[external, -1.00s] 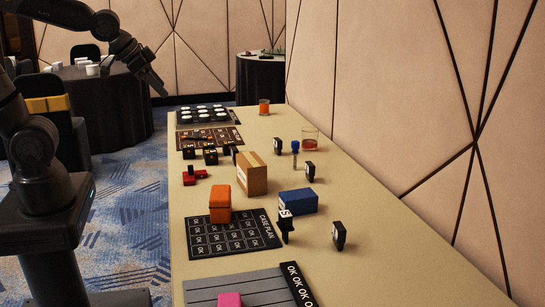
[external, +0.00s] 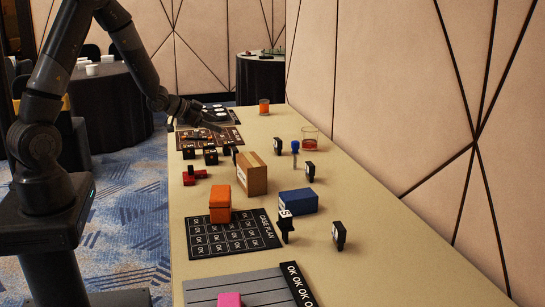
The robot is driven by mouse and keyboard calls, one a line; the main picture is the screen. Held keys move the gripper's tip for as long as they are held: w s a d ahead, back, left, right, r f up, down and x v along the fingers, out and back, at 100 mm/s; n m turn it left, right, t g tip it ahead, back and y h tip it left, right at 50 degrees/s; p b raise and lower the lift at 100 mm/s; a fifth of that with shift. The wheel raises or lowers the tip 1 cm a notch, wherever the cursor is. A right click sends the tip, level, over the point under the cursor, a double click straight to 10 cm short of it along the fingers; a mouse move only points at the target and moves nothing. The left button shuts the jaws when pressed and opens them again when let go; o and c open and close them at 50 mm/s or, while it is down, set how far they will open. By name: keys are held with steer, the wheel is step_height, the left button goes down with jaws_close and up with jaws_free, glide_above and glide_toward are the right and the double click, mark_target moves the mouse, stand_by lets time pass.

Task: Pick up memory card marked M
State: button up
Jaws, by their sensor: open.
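My gripper (external: 218,126) is above the far part of the long table, near the dark printed mat. It is open, and I see nothing held in it. Several small black upright pieces that look like memory cards stand on the table: one at the front right (external: 339,235), one beside the blue box (external: 286,226), and one farther back (external: 309,171). Pale labels show on some, but the letters are too small to read, so I cannot tell which is marked M.
An orange case (external: 220,203), a cardboard box (external: 252,175) and a blue box (external: 298,201) stand mid-table. The right front of the table is mostly clear.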

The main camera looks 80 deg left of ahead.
steer(key=t+h, duration=0.2)
glide_toward(229, 148)
steer(key=shift+w+d, duration=0.1)
steer(key=shift+w, duration=0.1)
steer(key=x, duration=1)
steer(key=shift+w+f, duration=0.1)
steer(key=shift+f, duration=0.1)
steer(key=c, duration=1.1)
